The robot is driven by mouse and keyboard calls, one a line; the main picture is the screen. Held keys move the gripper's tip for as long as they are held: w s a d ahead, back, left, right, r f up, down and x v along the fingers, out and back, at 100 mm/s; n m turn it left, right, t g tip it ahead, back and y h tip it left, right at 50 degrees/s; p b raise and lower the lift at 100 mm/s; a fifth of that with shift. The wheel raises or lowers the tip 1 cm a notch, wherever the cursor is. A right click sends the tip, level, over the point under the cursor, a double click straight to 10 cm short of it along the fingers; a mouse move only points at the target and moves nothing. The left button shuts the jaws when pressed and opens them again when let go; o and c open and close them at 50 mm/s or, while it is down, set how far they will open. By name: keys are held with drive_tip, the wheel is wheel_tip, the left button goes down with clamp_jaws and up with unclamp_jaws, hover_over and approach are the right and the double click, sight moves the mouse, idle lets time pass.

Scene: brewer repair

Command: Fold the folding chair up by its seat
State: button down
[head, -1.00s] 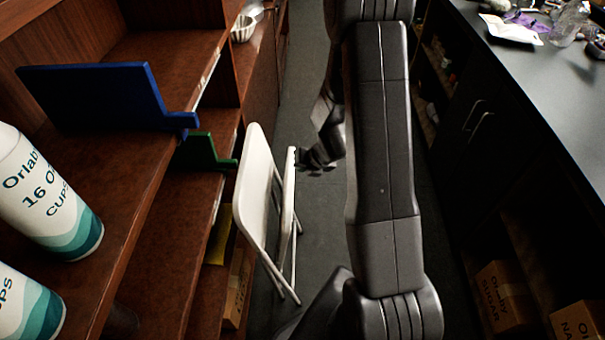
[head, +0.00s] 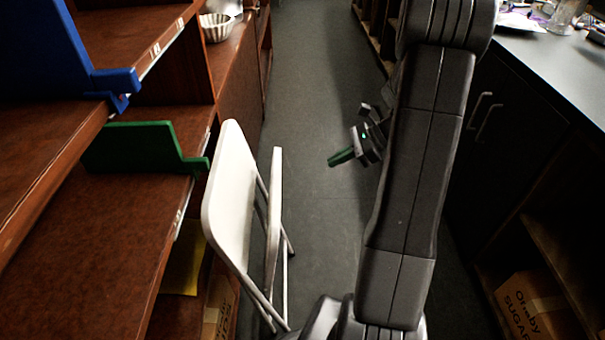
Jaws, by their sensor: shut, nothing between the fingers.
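The white folding chair (head: 231,195) stands on the floor against the shelving at left of centre in the head view. Its broad backrest faces me at a slant. A narrow pale strip (head: 273,210), which looks like the seat seen nearly edge-on, runs to the right of the backrest with a gap between them. Thin legs show below and behind. How far the seat is folded, I cannot tell. My gripper (head: 343,157) is shut and empty, right of the chair over open floor and apart from it. A green part shows at its tip. My arm hides some floor.
Wooden shelves (head: 128,235) line the left side, with a blue panel (head: 45,65) and a green panel (head: 145,147) jutting near the chair. A dark counter (head: 550,75) runs along the right. A cardboard box (head: 532,308) sits low right. The grey aisle floor (head: 310,80) is clear ahead.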

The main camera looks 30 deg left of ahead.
drive_tip(key=s+a+r+b+x, duration=0.1)
drive_tip(key=r+x, duration=0.1)
drive_tip(key=x, duration=1)
drive_tip(key=shift+a, duration=0.45)
drive_tip(key=shift+s, duration=0.15)
drive_tip(key=s+a+r+t+h+p, duration=0.1)
drive_tip(key=s+a+h+p, duration=0.1)
drive_tip(key=s+a+p, duration=0.3)
drive_tip(key=a+p, duration=0.2)
drive_tip(key=a, duration=0.2)
drive_tip(key=shift+s+a+r, duration=0.2)
drive_tip(key=shift+s+a, duration=0.05)
drive_tip(key=shift+a, duration=0.05)
